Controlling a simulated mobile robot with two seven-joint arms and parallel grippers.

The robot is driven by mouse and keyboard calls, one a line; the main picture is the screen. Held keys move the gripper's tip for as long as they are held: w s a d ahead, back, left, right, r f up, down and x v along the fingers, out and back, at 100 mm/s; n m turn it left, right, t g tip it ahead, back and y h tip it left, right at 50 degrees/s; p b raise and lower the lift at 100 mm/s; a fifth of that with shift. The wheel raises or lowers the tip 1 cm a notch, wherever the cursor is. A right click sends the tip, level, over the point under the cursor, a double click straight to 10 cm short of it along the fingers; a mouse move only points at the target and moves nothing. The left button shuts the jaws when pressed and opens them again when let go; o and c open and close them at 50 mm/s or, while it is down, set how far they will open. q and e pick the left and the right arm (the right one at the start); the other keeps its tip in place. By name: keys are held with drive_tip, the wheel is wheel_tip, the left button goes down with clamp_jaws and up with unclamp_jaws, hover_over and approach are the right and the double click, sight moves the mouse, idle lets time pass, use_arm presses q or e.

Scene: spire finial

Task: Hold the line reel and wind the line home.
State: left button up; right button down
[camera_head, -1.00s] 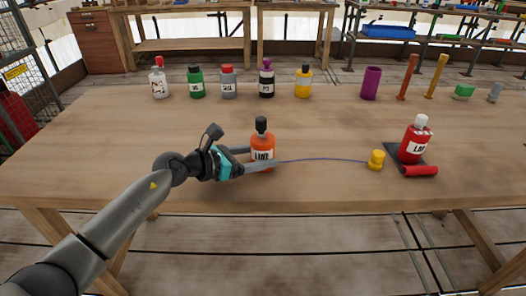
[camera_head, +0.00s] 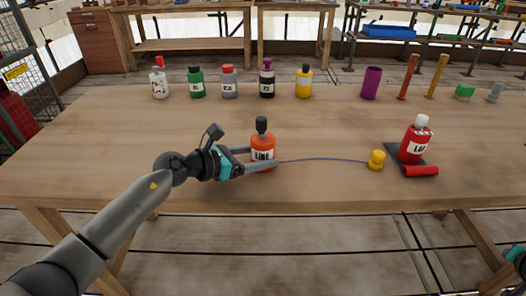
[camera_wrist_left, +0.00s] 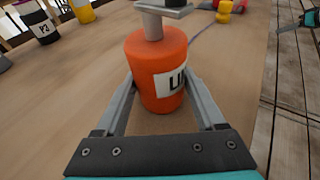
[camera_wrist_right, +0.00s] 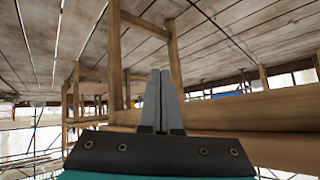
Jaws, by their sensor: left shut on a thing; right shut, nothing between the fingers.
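The line reel is an orange bottle-like body (camera_head: 263,146) with a label and a dark top, upright on the table. A thin blue line (camera_head: 322,159) runs from the reel to a small yellow piece (camera_head: 376,160). My right gripper (camera_wrist_right: 160,102) is shut and empty, with its fingers together; only part of that arm shows at the head view's lower right edge.
A red bottle (camera_head: 416,140) stands on a dark pad, with a red cylinder (camera_head: 421,170) lying beside it. Several bottles, a purple cup (camera_head: 371,83) and upright sticks line the back of the table (camera_head: 150,135). The table's middle is clear.

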drive_tip(key=w+d+r+m+t+h, duration=0.1)
drive_tip(key=w+d+r+m+t, duration=0.15)
drive_tip(key=r, duration=0.75)
drive_tip(key=w+d+r+m+t+h, duration=0.1)
drive_tip(key=w+d+r+m+t, duration=0.2)
drive_tip(key=r, duration=0.7)
drive_tip(key=w+d+r+m+t+h, duration=0.1)
drive_tip(key=w+d+r+m+t, duration=0.3)
drive_tip(key=r, duration=0.7)
drive_tip(key=w+a+r+n+y, duration=0.1)
drive_tip(key=w+a+n+y, duration=0.5)
drive_tip(key=a, duration=0.8)
drive_tip(key=w+a+n+g+y, duration=0.1)
drive_tip(key=w+a+n+y, duration=0.25)
drive_tip(key=w+a, duration=0.8)
drive_tip(key=w+a+r+n+y, duration=0.1)
drive_tip(key=w+a+n+y, duration=0.4)
drive_tip(key=a, duration=1.2)
drive_tip(key=s+a+r+n+g+y, duration=0.1)
drive_tip(key=s+a+n+g, duration=0.35)
drive_tip(key=a, duration=0.65)
drive_tip(key=s+a+r+n+g+y, duration=0.1)
drive_tip(key=s+a+n+g, duration=0.3)
drive_tip(key=a, duration=0.8)
drive_tip(key=s+n+g+h, duration=0.3)
drive_tip(key=s+n+h, duration=0.1)
drive_tip(key=h, duration=0.1)
wheel_tip(320, 180, down, 6)
drive_tip(key=shift+a+f, duration=0.2)
